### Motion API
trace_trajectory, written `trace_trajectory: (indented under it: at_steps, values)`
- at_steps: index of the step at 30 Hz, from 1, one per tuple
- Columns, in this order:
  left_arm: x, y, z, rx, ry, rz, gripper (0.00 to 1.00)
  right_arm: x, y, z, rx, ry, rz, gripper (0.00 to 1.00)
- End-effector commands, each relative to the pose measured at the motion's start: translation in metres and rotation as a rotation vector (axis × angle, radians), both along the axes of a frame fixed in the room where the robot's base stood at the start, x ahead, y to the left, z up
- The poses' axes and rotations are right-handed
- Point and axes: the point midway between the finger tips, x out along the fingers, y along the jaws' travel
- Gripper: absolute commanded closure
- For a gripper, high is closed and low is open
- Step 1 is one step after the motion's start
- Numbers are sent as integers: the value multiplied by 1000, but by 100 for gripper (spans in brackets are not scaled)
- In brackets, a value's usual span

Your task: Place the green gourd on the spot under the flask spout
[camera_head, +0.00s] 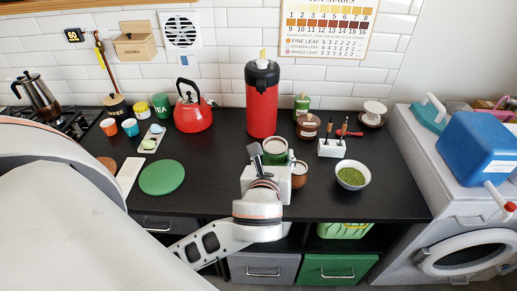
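The green gourd (275,158), a small cup with a pale opening, is at the centre of the counter, just above a white block (284,185) in the picture. My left gripper (262,156) reaches up to it from the front. One dark finger shows at the gourd's left side. The other finger is not clear, so I cannot tell whether the gripper is closed on the gourd, or whether the gourd rests on the block. The red flask (262,105) with a black top stands upright behind the gourd. The spot under its spout cannot be made out. My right gripper is not in view.
A brown cup (299,174) stands close right of the gourd, and a bowl of green herb (352,175) farther right. A white holder with tools (331,149) and a brown lidded pot (308,126) are behind. A red kettle (193,115) and green disc (162,177) lie left.

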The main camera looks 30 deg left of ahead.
Motion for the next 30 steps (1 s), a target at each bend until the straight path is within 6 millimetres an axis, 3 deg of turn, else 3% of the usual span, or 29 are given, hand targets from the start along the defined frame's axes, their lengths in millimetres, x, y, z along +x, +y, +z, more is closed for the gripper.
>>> trace_trajectory:
  at_steps: [1, 6, 12, 17, 30]
  values:
    - [5, 10, -19, 15, -1, -18, 77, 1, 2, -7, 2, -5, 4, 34]
    - [19, 35, -61, 7, 10, -71, 77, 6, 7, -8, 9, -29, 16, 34]
    - [27, 59, -88, -7, 27, -97, 77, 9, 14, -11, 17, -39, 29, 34]
    - [37, 70, -93, -12, 30, -100, 77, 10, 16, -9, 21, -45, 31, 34]
    - [124, 123, -92, -14, 28, -98, 77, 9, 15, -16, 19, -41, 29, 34]
